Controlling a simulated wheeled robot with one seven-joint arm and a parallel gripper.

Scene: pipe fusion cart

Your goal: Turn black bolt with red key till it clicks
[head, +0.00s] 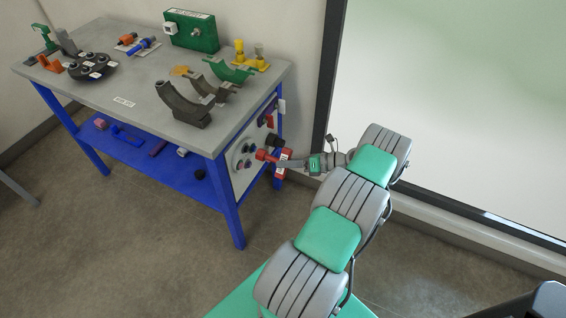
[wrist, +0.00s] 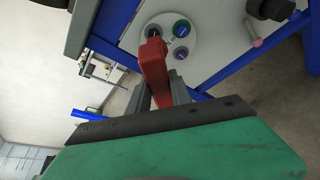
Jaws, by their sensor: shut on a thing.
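My gripper (head: 287,163) is at the right side of the cart, shut on the red key (head: 264,156). In the wrist view the red key (wrist: 154,66) stands out between the two grey fingers (wrist: 165,95). Its far end reaches a round pale plate (wrist: 196,45) on the cart's side panel. The black bolt (wrist: 153,29) shows dark at the upper left of that plate, just beyond the key's end. The key overlaps its lower edge; I cannot tell whether it is seated on it. A green-blue bolt (wrist: 182,28) and a purple-blue one (wrist: 180,54) sit beside it.
The cart has a grey top (head: 135,85) with curved clamp shells (head: 183,105), a green box (head: 190,32) and a dark round part (head: 92,67). Blue legs (head: 229,205) and a lower blue shelf (head: 180,172) stand near the panel. The floor in front is clear.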

